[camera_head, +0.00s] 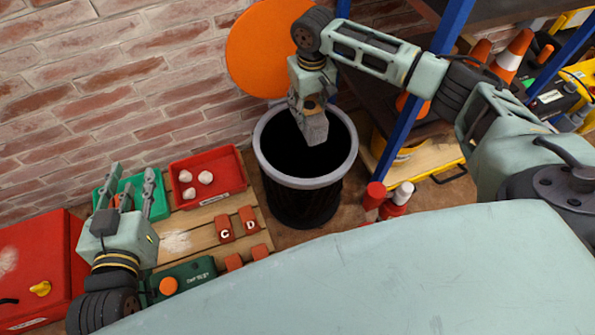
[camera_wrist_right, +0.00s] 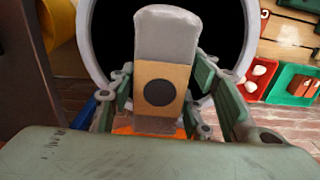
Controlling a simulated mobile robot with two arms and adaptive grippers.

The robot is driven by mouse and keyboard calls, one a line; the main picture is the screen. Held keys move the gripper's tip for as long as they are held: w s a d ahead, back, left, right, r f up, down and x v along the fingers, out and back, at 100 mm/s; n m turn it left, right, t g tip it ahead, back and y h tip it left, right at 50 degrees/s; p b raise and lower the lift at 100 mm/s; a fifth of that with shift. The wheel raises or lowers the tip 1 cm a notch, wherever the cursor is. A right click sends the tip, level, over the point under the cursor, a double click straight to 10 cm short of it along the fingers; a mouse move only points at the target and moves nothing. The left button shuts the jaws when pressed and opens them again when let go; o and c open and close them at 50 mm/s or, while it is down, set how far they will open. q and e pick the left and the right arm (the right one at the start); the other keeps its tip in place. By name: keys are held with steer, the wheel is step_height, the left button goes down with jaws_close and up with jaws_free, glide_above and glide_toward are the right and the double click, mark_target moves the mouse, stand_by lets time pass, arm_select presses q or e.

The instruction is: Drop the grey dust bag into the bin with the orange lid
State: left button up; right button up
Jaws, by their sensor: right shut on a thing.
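The grey dust bag (camera_head: 313,127) hangs in my right gripper (camera_head: 308,88) over the bin's opening in the head view. In the right wrist view the bag (camera_wrist_right: 165,38) has a tan collar with a dark round hole, and the fingers of my right gripper (camera_wrist_right: 164,88) close on its sides. The black bin (camera_head: 300,207) has a grey rim and stands open. Its round orange lid (camera_head: 258,48) is raised behind it against the wall. The bin's rim (camera_wrist_right: 94,55) also surrounds the bag in the right wrist view. My left gripper (camera_head: 131,190) is open and empty above the pallet.
A wooden pallet (camera_head: 190,222) holds a red tray (camera_head: 225,190), a green tray (camera_head: 160,205) and red blocks. A red box (camera_head: 30,265) stands at far left. Blue-posted shelving (camera_head: 395,135) is right of the bin, with red and white canisters (camera_head: 398,200) near it.

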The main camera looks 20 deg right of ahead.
steer(key=o, duration=1.6)
steer(key=shift+r, duration=0.1)
steer(key=shift+o, duration=0.3)
step_height(320, 180, up, 12)
